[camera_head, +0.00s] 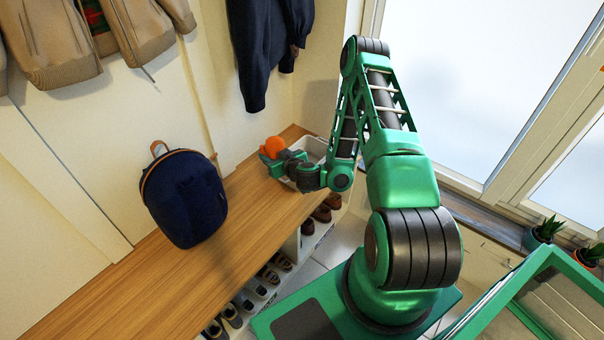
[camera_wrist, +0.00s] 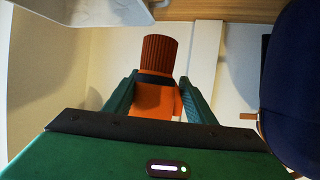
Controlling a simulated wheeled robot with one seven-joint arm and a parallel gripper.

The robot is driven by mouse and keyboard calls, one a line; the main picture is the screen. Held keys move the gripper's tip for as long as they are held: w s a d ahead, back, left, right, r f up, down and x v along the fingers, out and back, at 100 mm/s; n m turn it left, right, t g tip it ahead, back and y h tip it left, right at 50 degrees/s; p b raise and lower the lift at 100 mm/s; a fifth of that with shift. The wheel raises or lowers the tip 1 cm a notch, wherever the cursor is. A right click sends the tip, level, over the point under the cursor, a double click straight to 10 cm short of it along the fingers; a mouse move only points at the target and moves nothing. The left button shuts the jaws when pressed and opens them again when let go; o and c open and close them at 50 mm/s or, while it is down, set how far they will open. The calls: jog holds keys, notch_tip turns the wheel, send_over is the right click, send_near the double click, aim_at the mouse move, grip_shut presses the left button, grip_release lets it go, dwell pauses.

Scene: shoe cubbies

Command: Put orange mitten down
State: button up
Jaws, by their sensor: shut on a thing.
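The orange mitten (camera_head: 274,146) is held in my gripper (camera_head: 270,161) above the far end of the wooden bench. In the wrist view the mitten (camera_wrist: 155,98) sits between the two green fingers of my gripper (camera_wrist: 155,95), with its brown ribbed cuff pointing up in the picture. My gripper is shut on it. The mitten's lower part is hidden by the gripper body in the wrist view.
A white bin (camera_head: 314,146) stands on the wooden bench (camera_head: 190,280), partly behind my arm. A navy backpack (camera_head: 185,200) stands on the bench to the left. Shoes (camera_head: 262,290) fill cubbies below. Coats hang above. The bench between backpack and bin is clear.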

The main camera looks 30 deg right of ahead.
jog(key=shift+w+d+f, duration=0.6)
jog(key=shift+d+f, duration=1.3)
jog(key=shift+d, duration=0.75)
jog(key=shift+w+d+f, duration=0.65)
jog(key=shift+d+f, duration=1.25)
jog(key=shift+d, duration=0.7)
jog(key=shift+w+d+f, duration=0.6)
jog(key=shift+d+f, duration=1.3)
jog(key=shift+d, duration=0.75)
jog(key=shift+f, duration=0.6)
jog(key=o, duration=1)
jog(key=shift+o, duration=0.2)
jog(key=shift+r, duration=0.5)
jog(key=v, duration=1.2)
jog(key=shift+a, duration=0.2)
